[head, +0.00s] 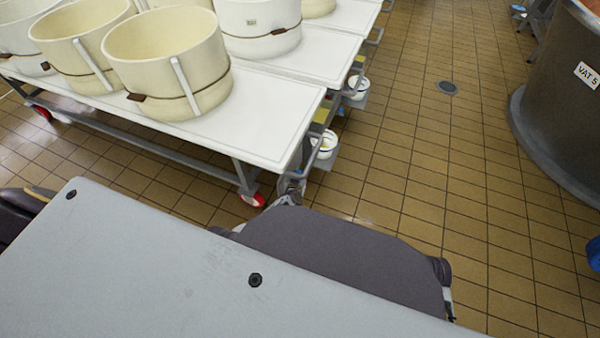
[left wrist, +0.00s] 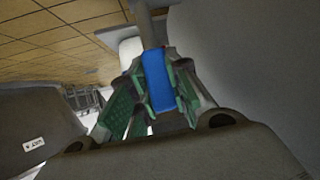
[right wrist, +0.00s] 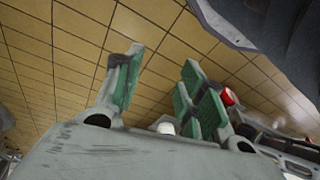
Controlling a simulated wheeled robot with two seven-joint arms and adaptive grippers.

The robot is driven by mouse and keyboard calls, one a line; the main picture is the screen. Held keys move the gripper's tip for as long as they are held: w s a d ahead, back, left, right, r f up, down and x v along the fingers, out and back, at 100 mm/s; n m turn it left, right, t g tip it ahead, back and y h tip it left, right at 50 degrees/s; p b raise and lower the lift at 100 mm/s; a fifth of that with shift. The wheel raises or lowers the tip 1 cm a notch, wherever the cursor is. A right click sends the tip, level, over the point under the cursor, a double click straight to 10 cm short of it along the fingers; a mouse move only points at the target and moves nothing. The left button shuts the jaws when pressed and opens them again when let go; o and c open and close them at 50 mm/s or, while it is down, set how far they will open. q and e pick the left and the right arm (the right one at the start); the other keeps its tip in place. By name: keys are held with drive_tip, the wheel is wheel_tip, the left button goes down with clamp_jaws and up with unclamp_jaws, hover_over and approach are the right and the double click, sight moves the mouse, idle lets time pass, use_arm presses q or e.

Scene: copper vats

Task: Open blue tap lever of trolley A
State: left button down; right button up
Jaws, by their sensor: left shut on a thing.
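The blue tap lever (left wrist: 158,92) shows upright in the middle of the left wrist view, between the green pads of my left gripper (left wrist: 160,68). The gripper is shut on it. In the head view my left gripper (head: 291,190) is small and partly hidden, below the near right corner of the white-topped trolley (head: 270,115); the lever cannot be made out there. A pale pipe-like part rises behind the lever in the left wrist view. My right gripper (right wrist: 162,68) is open and empty in the right wrist view, above the tiled floor.
Cream moulds (head: 165,65) with straps stand on the trolley. Small white buckets (head: 325,144) hang along its right end. A red-wheeled castor (head: 252,199) is close to my left gripper. A large vat (head: 560,100) stands at right. The tiled floor between is mostly free.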

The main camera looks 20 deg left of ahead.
drive_tip(key=shift+f, duration=0.3)
use_arm(q)
drive_tip(key=c, duration=1.3)
unclamp_jaws()
drive_tip(key=shift+w, duration=0.1)
use_arm(e)
drive_tip(key=shift+w, duration=0.1)
use_arm(q)
drive_tip(key=shift+f, duration=0.1)
use_arm(e)
drive_tip(key=shift+f, duration=0.25)
